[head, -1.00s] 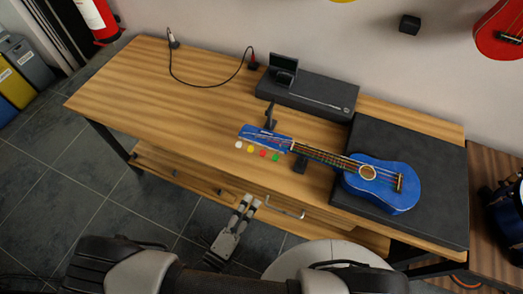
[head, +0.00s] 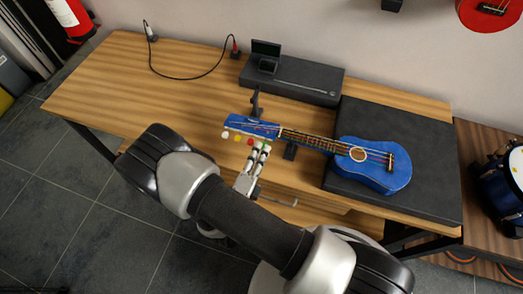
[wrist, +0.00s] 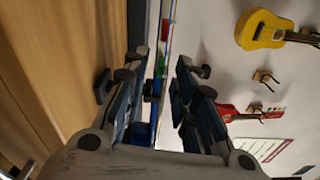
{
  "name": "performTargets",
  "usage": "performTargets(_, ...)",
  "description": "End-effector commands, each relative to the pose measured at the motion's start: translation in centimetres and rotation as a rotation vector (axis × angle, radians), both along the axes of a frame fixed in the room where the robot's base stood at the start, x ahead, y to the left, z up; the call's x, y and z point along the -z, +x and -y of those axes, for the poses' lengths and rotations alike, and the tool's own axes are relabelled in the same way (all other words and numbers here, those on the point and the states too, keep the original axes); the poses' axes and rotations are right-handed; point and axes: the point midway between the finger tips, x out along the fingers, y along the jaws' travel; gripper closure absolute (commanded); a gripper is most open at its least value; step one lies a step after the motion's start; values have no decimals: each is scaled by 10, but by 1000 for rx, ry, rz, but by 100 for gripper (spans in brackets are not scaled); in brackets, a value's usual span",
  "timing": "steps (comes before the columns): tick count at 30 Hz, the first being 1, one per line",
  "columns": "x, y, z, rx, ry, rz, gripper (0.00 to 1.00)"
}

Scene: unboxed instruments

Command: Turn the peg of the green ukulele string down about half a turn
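The blue ukulele (head: 372,172) lies with its body on a dark case at the right and its neck pointing left. Its blue headstock (head: 250,126) has white, yellow, red and green pegs along the near side. My gripper (head: 261,149) is at the near side of the headstock, at the green peg (head: 263,146), which its fingertips partly hide. In the wrist view my gripper (wrist: 162,62) is open, with a clear gap between the fingers. The green peg (wrist: 160,64) shows between the fingertips, and the red peg (wrist: 164,30) lies beyond. I cannot tell whether either finger touches the green peg.
A dark flat case (head: 425,135) is under the ukulele's body, and a small black stand (head: 290,151) is under its neck. A black upright holder (head: 256,104) stands behind the headstock. A black box (head: 300,80) with a small device is at the back.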

Motion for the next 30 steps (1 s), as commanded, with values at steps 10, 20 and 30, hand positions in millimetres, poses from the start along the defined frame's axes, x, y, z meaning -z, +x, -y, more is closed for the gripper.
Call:
performTargets(10,0,17,7,-1,2,1,74)
performTargets(20,0,17,7,-1,1,1,85)
performTargets(30,0,17,7,0,1,0,100)
